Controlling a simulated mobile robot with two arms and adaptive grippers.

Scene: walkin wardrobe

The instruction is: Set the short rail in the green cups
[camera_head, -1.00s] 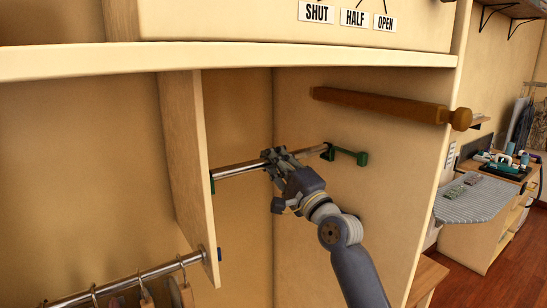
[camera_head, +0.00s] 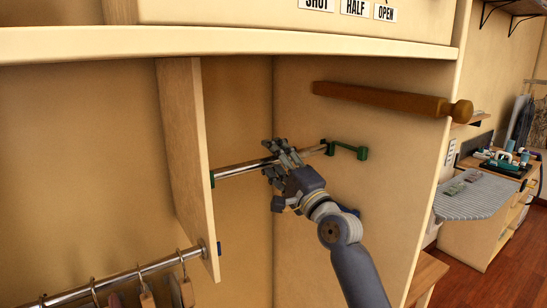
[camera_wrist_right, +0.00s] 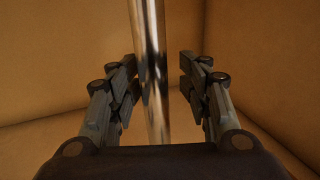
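The short rail (camera_head: 240,168) is a shiny metal bar spanning from the wooden divider on the left to the right side panel. My right gripper (camera_head: 283,154) is around the middle of the rail. In the right wrist view the rail (camera_wrist_right: 151,70) passes between the spread fingers (camera_wrist_right: 158,85), with a gap on both sides. My left gripper is not in view.
A thick wooden rod (camera_head: 385,101) sticks out of the side panel above the rail. The divider (camera_head: 185,150) stands to the left. A lower rail (camera_head: 120,283) with hangers is at bottom left. An ironing board (camera_head: 475,196) stands at right.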

